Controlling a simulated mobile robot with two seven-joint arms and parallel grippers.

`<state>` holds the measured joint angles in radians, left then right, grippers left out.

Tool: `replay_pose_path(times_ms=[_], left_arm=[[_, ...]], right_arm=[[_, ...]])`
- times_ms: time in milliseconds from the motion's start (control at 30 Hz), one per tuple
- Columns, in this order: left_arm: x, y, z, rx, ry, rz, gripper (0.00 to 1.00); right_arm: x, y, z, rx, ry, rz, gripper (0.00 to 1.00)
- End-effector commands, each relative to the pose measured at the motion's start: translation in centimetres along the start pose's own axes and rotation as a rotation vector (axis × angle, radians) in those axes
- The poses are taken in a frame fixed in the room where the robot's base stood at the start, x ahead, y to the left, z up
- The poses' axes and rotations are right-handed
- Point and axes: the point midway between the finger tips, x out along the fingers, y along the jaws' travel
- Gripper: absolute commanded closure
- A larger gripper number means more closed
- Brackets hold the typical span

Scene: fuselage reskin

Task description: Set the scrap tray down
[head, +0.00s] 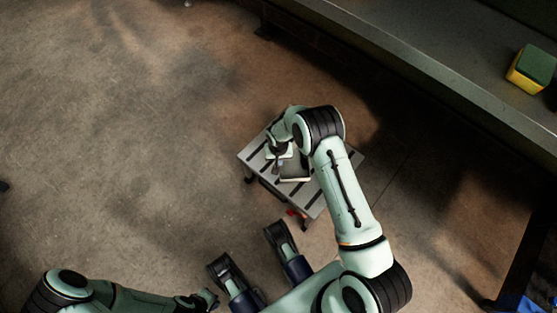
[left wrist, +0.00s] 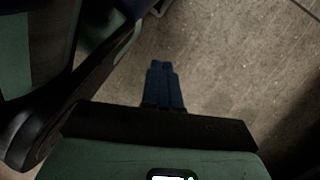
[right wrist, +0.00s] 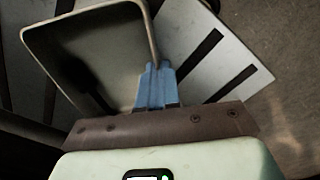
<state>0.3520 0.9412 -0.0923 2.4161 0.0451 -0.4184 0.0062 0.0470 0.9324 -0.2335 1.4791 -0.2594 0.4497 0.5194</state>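The scrap tray (right wrist: 100,55) is a pale, open, shallow box with a dark inside. In the right wrist view, my right gripper (right wrist: 157,78) has its blue fingers close together at the tray's near right wall and grips its rim. In the head view the tray (head: 295,172) shows partly, under my right gripper (head: 277,168), over the small slatted table (head: 318,203). I cannot tell whether its bottom touches the tabletop. My left gripper (left wrist: 162,72) has its blue fingers together, with nothing between them, above the floor; it shows at the lower left in the head view (head: 213,300).
A long grey workbench (head: 430,50) runs along the upper right, with a green and yellow block (head: 532,68) on it. A small red thing (head: 292,213) shows by the slatted table's near edge. The concrete floor (head: 110,130) to the left is clear.

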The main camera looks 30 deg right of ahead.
Motion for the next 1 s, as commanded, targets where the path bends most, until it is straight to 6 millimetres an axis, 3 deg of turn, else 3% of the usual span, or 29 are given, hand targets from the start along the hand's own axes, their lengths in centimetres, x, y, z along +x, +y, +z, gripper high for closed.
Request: replay_pose_path(times_ms=[67, 167, 200, 567, 1000], left_arm=[[0.1, -0.1, 0.1, -0.002, -0.006, -0.003, 1.0], [0.2, -0.2, 0.2, -0.002, -0.008, -0.004, 1.0], [0.1, -0.2, 0.2, -0.002, -0.008, -0.004, 1.0], [-0.2, 0.1, -0.1, 0.002, 0.005, 0.002, 1.0], [-3.5, 3.4, -3.6, 0.046, 0.15, 0.066, 1.0]], right_arm=[[0.3, 0.0, 0.0, 0.0, 0.0, 0.001, 1.0], [0.3, 0.0, 0.0, 0.0, -0.001, 0.001, 0.74], [0.3, 0.0, 0.0, 0.0, -0.001, 0.001, 0.72], [-0.4, 0.0, 0.0, 0.0, 0.001, 0.0, 0.72], [-9.1, 0.0, 0.0, 0.0, 0.002, -0.002, 0.72]])
